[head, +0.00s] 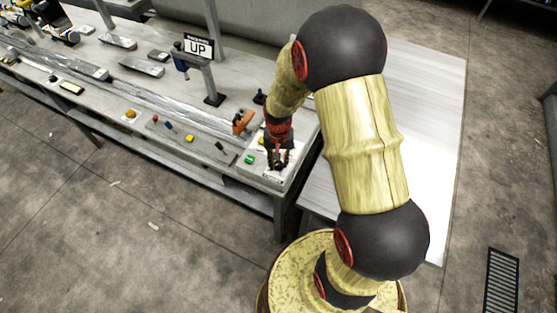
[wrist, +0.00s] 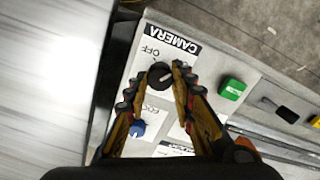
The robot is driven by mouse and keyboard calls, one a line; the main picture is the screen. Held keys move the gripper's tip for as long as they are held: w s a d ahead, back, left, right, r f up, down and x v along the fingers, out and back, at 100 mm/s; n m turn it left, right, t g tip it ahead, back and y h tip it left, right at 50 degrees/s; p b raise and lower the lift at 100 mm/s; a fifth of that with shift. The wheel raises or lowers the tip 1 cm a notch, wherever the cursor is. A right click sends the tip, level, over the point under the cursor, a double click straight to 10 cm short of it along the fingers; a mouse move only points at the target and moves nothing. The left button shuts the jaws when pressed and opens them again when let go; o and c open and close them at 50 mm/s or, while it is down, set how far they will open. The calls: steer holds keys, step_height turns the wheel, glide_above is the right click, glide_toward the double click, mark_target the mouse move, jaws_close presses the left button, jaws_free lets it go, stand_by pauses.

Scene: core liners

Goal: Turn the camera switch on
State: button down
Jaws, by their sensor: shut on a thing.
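The camera switch is a black round knob (wrist: 159,74) on a light panel, below a black-and-white CAMERA label (wrist: 172,38). The word OFF (wrist: 150,56) is printed between the label and the knob. A light mark shows on the knob's face; its exact pointing is too small to tell. My gripper (wrist: 156,84) has its two fingertips on either side of the knob, shut on it. In the head view my gripper (head: 277,160) reaches down to the panel at the table's near right end, hiding the knob there.
A green button (wrist: 232,88) sits right of the knob in the wrist view, also visible in the head view (head: 250,159). A blue knob (wrist: 138,128) lies close to my left finger. An orange part (head: 242,122) stands behind.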

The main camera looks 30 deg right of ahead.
mark_target(279, 164)
steer(key=shift+m, duration=0.9)
steer(key=c, duration=1.6)
jaws_free()
steer(key=shift+c, duration=0.2)
steer(key=shift+o, duration=0.7)
steer(key=shift+r, duration=0.1)
step_height(279, 164, up, 12)
